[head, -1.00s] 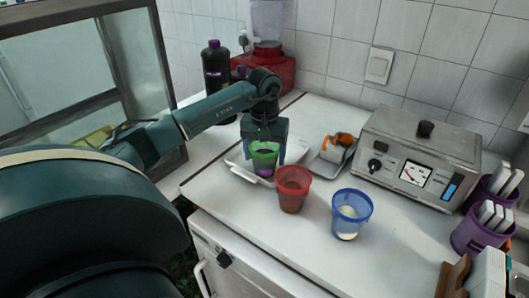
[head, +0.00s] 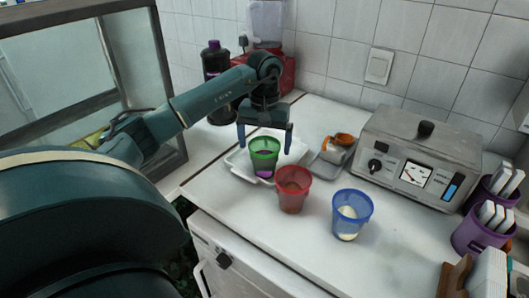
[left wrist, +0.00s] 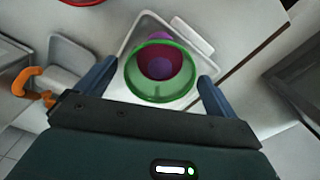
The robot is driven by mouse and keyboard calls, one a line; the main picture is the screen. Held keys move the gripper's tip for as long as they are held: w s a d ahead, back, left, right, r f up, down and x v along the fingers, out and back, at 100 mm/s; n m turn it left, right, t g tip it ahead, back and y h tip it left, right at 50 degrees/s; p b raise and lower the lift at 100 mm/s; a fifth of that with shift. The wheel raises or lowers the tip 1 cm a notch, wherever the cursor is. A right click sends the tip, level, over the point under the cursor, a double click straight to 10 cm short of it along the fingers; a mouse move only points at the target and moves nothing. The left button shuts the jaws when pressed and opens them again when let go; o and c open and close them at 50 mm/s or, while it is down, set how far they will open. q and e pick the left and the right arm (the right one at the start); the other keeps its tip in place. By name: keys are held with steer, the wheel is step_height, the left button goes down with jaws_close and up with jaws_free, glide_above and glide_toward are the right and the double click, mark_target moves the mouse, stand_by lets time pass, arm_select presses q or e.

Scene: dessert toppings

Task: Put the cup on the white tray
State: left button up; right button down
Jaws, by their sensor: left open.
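A green cup (head: 264,152) with purple contents stands upright on the white tray (head: 238,163). In the left wrist view the green cup (left wrist: 160,88) is seen from above, inside the outline of the white tray (left wrist: 128,52). My left gripper (head: 265,148) is open, its fingers on either side of the cup and apart from it. In the left wrist view its fingers (left wrist: 155,85) show gaps to the cup on both sides. A red cup (head: 292,190) and a blue cup (head: 351,214) with pale contents stand on the counter in front. My right gripper is out of view.
A small metal tray (head: 325,168) with an orange-handled scoop (head: 343,139) lies right of the white tray. A metal appliance (head: 420,160) stands at the right. A dark bottle (head: 214,75) and a red blender (head: 272,70) stand behind. Free counter lies at the front.

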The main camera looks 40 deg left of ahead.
arm_select(q)
step_height(320, 180, up, 8)
steer(key=shift+r, duration=0.15)
stand_by(0.6)
